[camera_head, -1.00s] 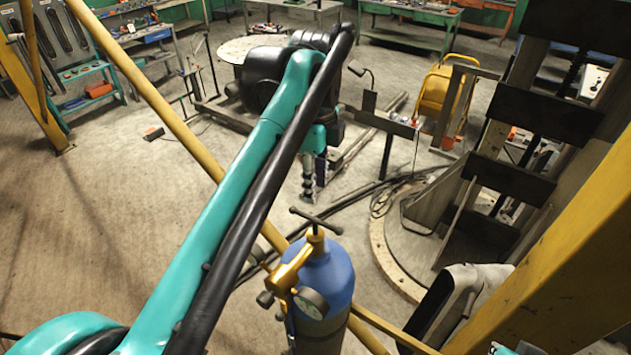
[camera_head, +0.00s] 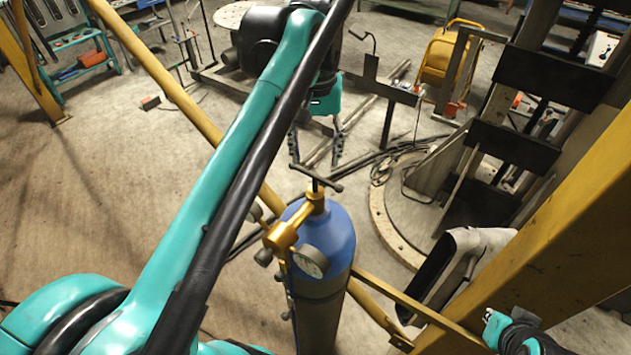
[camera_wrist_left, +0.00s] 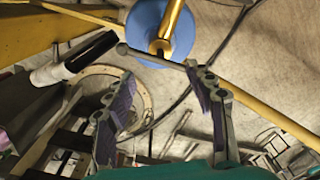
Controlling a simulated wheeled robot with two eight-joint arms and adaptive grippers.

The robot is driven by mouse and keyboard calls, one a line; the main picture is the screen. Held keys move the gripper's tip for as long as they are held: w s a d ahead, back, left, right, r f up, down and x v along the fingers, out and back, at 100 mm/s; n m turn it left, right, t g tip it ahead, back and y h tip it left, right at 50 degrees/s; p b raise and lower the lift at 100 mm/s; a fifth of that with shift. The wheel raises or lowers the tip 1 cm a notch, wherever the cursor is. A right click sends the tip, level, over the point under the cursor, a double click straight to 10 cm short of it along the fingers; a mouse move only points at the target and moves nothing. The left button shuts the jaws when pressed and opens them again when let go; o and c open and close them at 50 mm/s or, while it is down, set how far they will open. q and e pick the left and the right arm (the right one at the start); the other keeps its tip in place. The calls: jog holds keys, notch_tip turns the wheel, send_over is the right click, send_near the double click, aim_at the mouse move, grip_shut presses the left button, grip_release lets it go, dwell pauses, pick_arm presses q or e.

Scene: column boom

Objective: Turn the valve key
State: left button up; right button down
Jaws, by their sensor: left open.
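The valve key (camera_head: 317,178) is a dark T-shaped bar on top of the brass valve (camera_head: 315,200) of a blue gas cylinder (camera_head: 332,238), standing upright. My left gripper (camera_head: 316,152) is open and empty, its two fingers spread just behind and above the bar in the head view. In the left wrist view the bar (camera_wrist_left: 152,55) runs across just off the tips of my left gripper (camera_wrist_left: 160,72), with the brass valve (camera_wrist_left: 172,22) and blue cylinder (camera_wrist_left: 146,22) beyond. I see no finger closed on the bar. My right gripper's fingers are not visible.
A pressure gauge (camera_head: 310,262) sits on the valve's front. A yellow rail (camera_head: 170,85) passes diagonally behind my left arm. A thick yellow beam (camera_head: 540,215) stands at the right. Dark rods and cables (camera_head: 385,160) lie on the floor behind the cylinder. Open floor is at left.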

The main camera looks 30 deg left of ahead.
aim_at(316, 175)
pick_arm(q)
jog(key=shift+f+n, duration=0.3)
jog(key=shift+n, duration=0.3)
notch_tip(316, 175, down, 7)
jog(key=shift+f, duration=0.2)
jog(key=c, duration=1.1)
jog(key=shift+o, duration=0.2)
